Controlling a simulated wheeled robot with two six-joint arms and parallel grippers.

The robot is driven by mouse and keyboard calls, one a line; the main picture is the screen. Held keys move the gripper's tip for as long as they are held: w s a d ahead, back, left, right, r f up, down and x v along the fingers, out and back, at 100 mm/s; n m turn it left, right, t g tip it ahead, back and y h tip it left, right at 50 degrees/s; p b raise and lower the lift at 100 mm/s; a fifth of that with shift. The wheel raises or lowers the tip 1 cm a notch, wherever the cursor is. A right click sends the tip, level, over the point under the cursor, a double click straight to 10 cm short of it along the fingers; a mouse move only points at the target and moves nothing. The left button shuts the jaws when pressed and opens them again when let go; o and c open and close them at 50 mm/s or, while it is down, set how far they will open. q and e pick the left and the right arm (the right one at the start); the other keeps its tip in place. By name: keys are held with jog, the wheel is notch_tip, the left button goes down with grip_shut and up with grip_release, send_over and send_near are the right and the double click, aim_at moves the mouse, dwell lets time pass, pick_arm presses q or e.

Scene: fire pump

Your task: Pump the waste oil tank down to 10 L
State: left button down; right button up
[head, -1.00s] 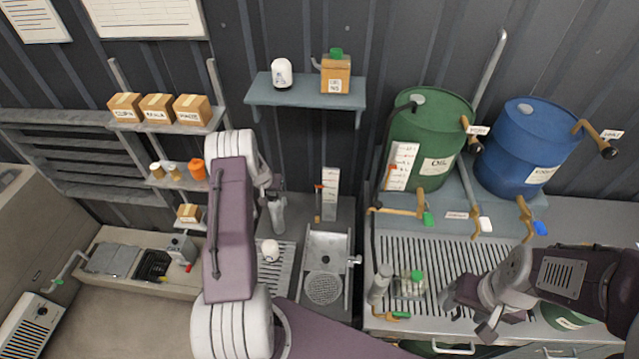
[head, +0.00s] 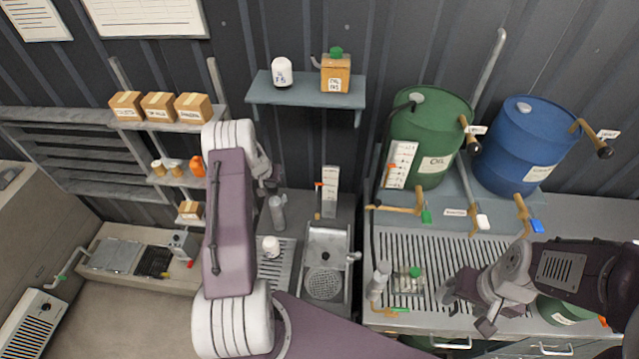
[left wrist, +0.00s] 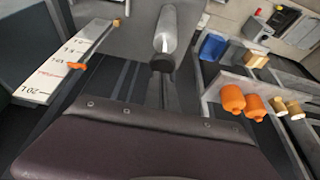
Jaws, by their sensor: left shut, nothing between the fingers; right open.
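A white scale board (head: 330,192) with an orange marker stands upright on the middle bench. It also shows in the left wrist view (left wrist: 62,68), with its orange marker part-way along; the numbers are hard to read. I cannot tell for certain which tank it serves. A grey cylinder (head: 277,212) stands left of it, and a grey cylinder also shows in the left wrist view (left wrist: 166,30). My left gripper (head: 268,182) is shut and empty just above the cylinder, partly hidden by my arm; contact is unclear. My right gripper (head: 464,308) is open and empty over the right bench.
A green oil drum (head: 436,125) and a blue drum (head: 522,150) stand at the back right, with taps below. A slatted grate (head: 440,255) carries a small clear container (head: 410,285). A wall shelf (head: 300,92) holds a white canister and a box. Boxed shelves stand left.

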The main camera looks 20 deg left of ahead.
aim_at(272, 192)
pick_arm(q)
jog(key=shift+f, duration=0.1)
dwell(0.6)
jog(key=shift+s+d+f, duration=0.1)
jog(key=shift+f, duration=2.8)
jog(key=shift+r, duration=2.95)
notch_tip(272, 192, up, 6)
